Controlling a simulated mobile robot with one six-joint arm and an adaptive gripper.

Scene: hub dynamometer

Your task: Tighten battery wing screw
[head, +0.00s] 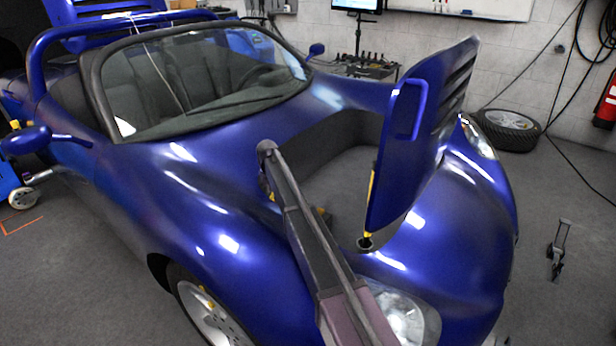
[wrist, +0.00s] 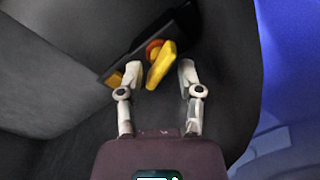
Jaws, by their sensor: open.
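In the wrist view, a yellow wing screw (wrist: 162,66) with an orange-red part behind it sits on a dark bar (wrist: 125,62). The wing is tilted, its upper end leaning right. My gripper (wrist: 159,73) is open, with one pale finger on each side of the wing. Gaps show between the wing and both fingers; I see no clear contact. In the head view, my arm reaches over the blue car's front into the open bay (head: 345,180). My gripper and the wing screw cannot be made out there.
Dark bay walls surround the gripper, with blue bodywork (wrist: 285,140) at right. In the head view, the raised blue hood (head: 400,150) stands right of my arm, and the windshield (head: 205,80) is behind.

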